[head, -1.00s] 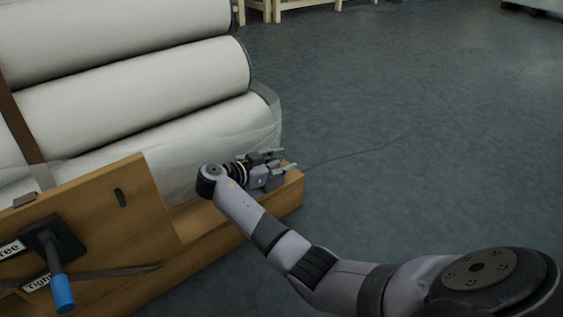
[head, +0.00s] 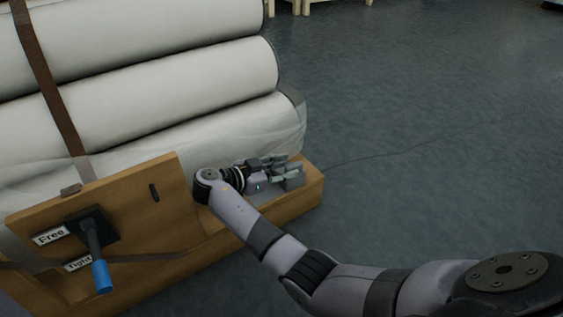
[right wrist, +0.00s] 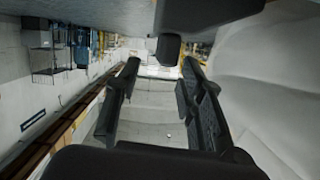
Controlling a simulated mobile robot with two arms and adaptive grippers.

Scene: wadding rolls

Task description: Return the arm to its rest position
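My right arm reaches in from the lower right of the head view. My right gripper (head: 291,171) is over the right end of the wooden base, in front of the lowest white roll. In the right wrist view the two fingers of this gripper (right wrist: 160,100) stand apart with nothing between them. The gripper is open and empty. Whether it touches the base cannot be told. My left gripper is not in view.
White wadding rolls (head: 180,85) are stacked on the wooden base (head: 240,232). A brown strap (head: 42,70) crosses them. Open grey floor (head: 430,120) lies right.

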